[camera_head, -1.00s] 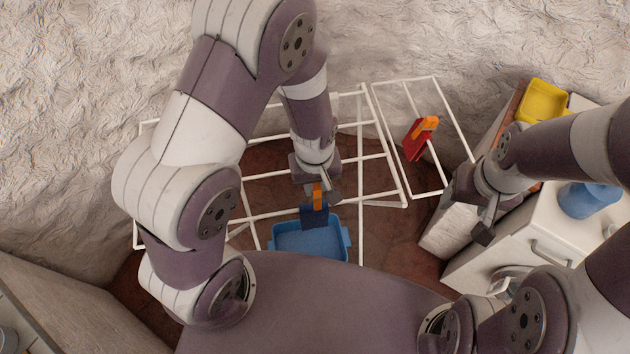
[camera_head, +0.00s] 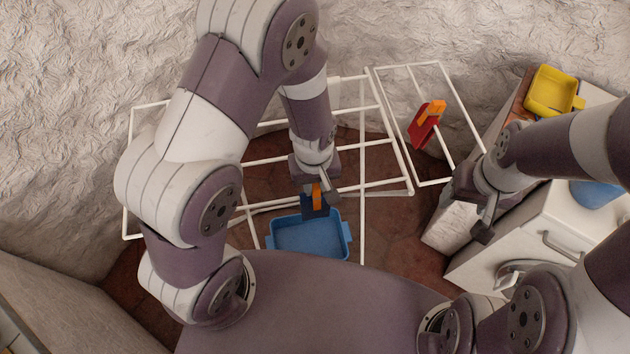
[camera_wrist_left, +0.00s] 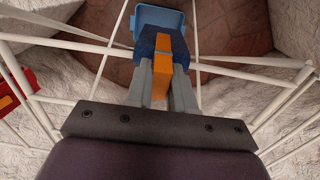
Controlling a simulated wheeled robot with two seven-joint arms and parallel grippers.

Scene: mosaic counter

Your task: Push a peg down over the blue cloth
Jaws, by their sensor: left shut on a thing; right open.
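The dark blue cloth (camera_head: 313,207) hangs at the near side of the white drying rack (camera_head: 375,143), above a blue basin. An orange peg (camera_head: 317,192) is at the cloth's upper part. My left gripper (camera_head: 318,188) is shut on this peg. In the left wrist view the peg (camera_wrist_left: 162,77) sits between the two grey fingers, with the cloth (camera_wrist_left: 161,43) just beyond it. Whether the peg grips the rack's rod through the cloth I cannot tell. My right gripper (camera_head: 484,222) is open and empty, beside the white cabinet at right.
A red cloth (camera_head: 422,131) with an orange peg (camera_head: 437,107) hangs on the rack's right wing. The blue basin (camera_head: 309,239) is below the blue cloth. A yellow basin (camera_head: 552,91) stands on the counter at right, near the white cabinet (camera_head: 512,254).

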